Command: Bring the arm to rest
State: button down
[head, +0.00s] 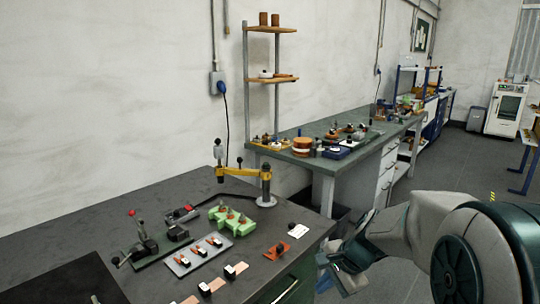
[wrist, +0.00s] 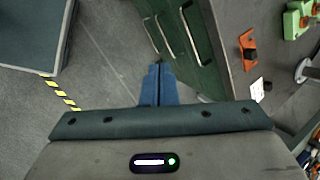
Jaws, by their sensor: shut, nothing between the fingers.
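My arm (head: 400,230) reaches in from the right in the head view, bent over the floor beside the dark workbench (head: 90,218). My gripper (wrist: 157,68) shows in the wrist view with its two blue fingers together and nothing between them. It also shows in the head view (head: 335,272), low and just off the bench's right end. It points down and touches nothing that I can see.
On the bench stand an orange piece (head: 277,251), a green fixture (head: 234,219), a grey plate (head: 199,255) and a yellow-armed stand (head: 265,188). Green drawers (wrist: 190,35) lie close to my fingers. Grey floor (wrist: 110,50) is open to their left.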

jog(key=s+d+r+n+h+p, duration=0.1)
jog(key=s+r+n+h, duration=0.1)
jog(key=s+n, duration=0.4)
jog(key=s+d+r+n+h+p, duration=0.1)
jog(key=s+r+n, duration=0.3)
jog(key=s, duration=0.7)
jog(key=shift+s+d+r+n+h+p, duration=0.15)
jog(key=shift+s+r+n+h+p, duration=0.2)
jog(key=shift+n+h, duration=0.55)
jog(key=shift+w+f, duration=0.15)
